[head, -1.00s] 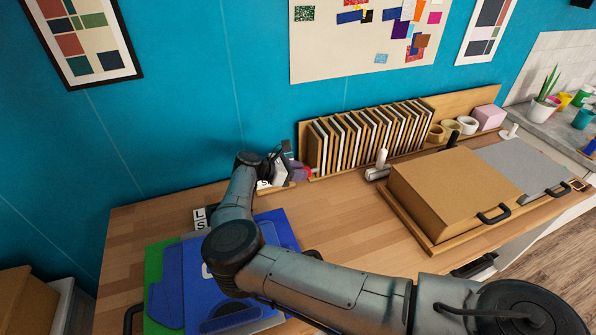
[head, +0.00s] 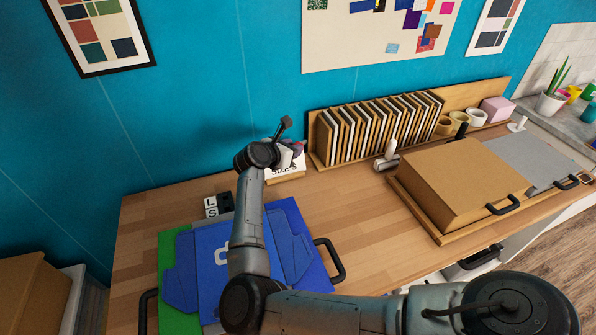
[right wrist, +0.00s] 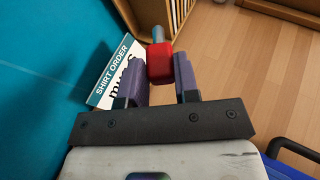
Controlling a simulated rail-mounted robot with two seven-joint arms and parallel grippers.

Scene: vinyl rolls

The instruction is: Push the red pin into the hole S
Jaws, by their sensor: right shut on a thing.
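The red pin (right wrist: 160,63) sits between the purple finger pads of my right gripper (right wrist: 161,78) in the right wrist view, with its grey shaft pointing away. My right gripper is shut on it. In the head view, my right gripper (head: 297,150) is at the back of the table by the blue wall, over the order card (head: 285,171). The pin is hard to make out there. A black-and-white label with L and S (head: 211,206) stands beside a dark block (head: 226,201) at the left; the S hole itself cannot be made out. My left gripper is not in view.
The card also shows in the right wrist view (right wrist: 107,78), close beside the fingers. A rack of boards (head: 375,130) stands to the right. Blue and green sheets (head: 290,245) lie at the front left. A cardboard box (head: 455,185) is at the right.

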